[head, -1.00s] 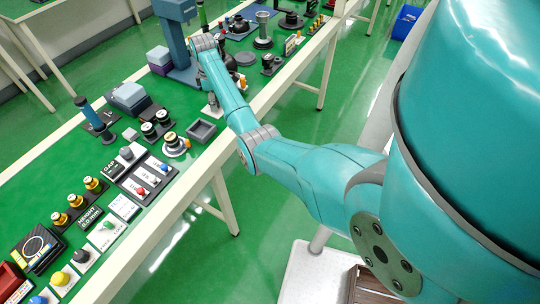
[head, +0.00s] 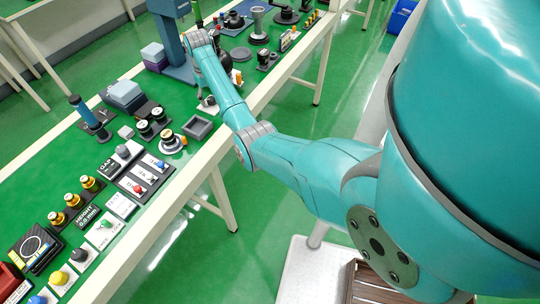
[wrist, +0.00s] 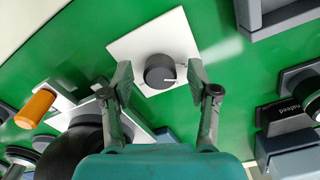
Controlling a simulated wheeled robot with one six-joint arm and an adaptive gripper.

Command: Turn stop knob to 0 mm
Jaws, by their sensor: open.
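The stop knob, a dark round knob (wrist: 160,72) with a white pointer line, sits on a square white plate (wrist: 128,47) in the wrist view. Its pointer points to the right in that picture. My gripper (wrist: 160,82) is open, with one finger on each side of the knob and a gap to each. I cannot tell how far above the plate the fingertips are. In the head view the white plate (head: 207,105) is at the bench's near edge below my forearm, and my gripper is mostly hidden there.
A grey open tray (head: 197,127) lies nearby on the green bench. An orange-handled part (wrist: 36,108) and a large black round part (wrist: 75,152) are close by in the wrist view. A blue column (head: 176,45) stands behind.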

